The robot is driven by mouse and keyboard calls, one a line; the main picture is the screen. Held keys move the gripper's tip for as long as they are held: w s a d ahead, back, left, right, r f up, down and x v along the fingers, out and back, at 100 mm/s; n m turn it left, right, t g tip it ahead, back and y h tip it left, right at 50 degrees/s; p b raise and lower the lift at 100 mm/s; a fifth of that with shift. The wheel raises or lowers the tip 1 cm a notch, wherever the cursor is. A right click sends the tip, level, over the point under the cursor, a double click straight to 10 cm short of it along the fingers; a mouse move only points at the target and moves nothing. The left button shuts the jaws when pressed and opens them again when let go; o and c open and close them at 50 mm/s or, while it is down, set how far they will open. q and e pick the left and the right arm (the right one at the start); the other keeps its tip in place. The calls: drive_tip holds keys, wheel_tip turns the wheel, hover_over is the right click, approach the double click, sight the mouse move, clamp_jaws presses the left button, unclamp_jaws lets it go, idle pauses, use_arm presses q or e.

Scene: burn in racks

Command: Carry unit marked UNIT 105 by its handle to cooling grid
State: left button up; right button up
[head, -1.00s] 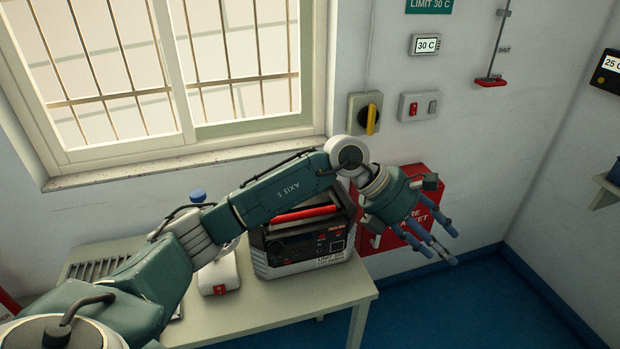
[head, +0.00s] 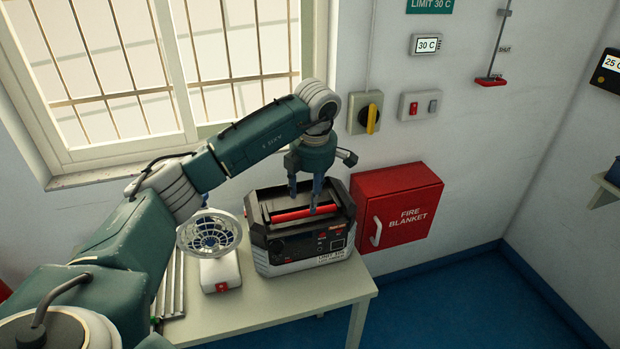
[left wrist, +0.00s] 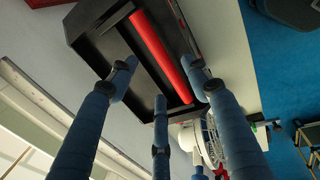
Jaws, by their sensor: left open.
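The unit (head: 302,246) is a dark box with a pale lower front and a red bar handle (head: 305,213) across its open top. Its label begins with UNIT, but the number is too small to read. It stands upright on the pale table. My left gripper (head: 306,208) points down over the handle, open, its blue fingers close to it. In the left wrist view, the red handle (left wrist: 160,52) lies beyond and between the spread fingers (left wrist: 160,105), and nothing is held. The cooling grid may be the slatted metal (head: 172,287) left on the table, partly hidden by my arm. My right gripper is not in view.
A small fan (head: 210,233) on a white base stands left of the unit. A red fire blanket box (head: 397,208) hangs on the wall to the right. The table's front right (head: 335,285) is bare. A window (head: 160,70) is behind.

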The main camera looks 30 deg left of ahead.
sight(308, 210)
use_arm(q)
drive_tip(key=shift+w+a+f+p, duration=0.1)
drive_tip(key=shift+f+p, duration=0.1)
drive_tip(key=shift+f, duration=0.7)
drive_tip(key=shift+w+a+f+p, duration=0.15)
drive_tip(key=shift+f+p, duration=0.1)
drive_tip(key=shift+f, duration=0.65)
drive_tip(key=shift+w+a+f+p, duration=0.1)
drive_tip(key=shift+f+p, duration=0.1)
drive_tip(key=shift+f, duration=0.7)
clamp_jaws()
drive_tip(key=c, duration=1)
unclamp_jaws()
